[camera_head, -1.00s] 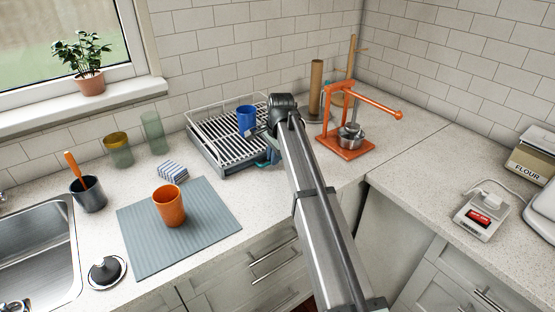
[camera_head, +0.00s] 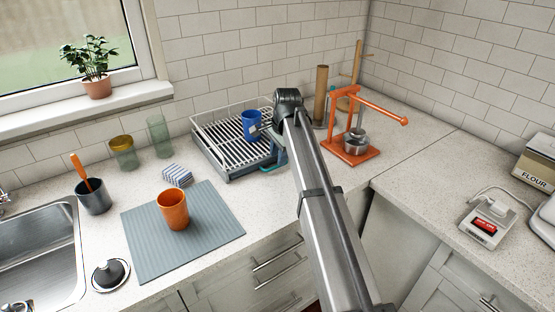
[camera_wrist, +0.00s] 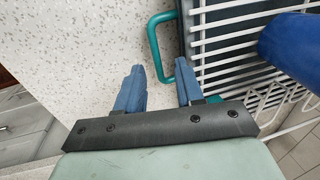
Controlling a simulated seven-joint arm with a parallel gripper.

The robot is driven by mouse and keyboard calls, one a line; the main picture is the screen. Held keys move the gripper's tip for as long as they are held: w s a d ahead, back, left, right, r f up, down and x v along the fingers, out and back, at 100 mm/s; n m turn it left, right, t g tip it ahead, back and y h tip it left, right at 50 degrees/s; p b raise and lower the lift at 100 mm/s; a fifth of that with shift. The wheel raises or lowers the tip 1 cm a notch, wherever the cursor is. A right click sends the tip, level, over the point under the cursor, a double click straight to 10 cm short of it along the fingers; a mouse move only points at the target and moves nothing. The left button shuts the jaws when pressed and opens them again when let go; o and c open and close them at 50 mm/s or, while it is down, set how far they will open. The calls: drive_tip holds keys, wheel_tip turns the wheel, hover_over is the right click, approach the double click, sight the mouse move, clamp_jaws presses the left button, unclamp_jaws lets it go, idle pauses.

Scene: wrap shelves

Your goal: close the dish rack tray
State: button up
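The dish rack (camera_head: 205,135) stands on the counter against the back wall, a white wire frame over a dark grey tray (camera_head: 240,174). A teal handle (camera_head: 273,168) sticks out at the tray's right front. In the wrist view the teal handle (camera_wrist: 154,48) curves out from the tray's edge, with its lower end between my fingertips in the picture. My gripper (camera_wrist: 160,65) is open, its two blue fingers apart with nothing held. I cannot tell whether a finger touches the handle. In the head view my arm hides most of the gripper.
A blue cup (camera_head: 251,126) stands in the rack. An orange press (camera_head: 350,150) with a metal pot is right of my arm. An orange cup (camera_head: 172,209) stands on a grey mat (camera_head: 210,235). A sponge (camera_head: 177,175) and glasses are left of the rack.

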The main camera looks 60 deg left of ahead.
wheel_tip(320, 180, up, 10)
drive_tip(key=d, duration=0.2)
drive_tip(key=shift+r, duration=0.25)
idle(0.4)
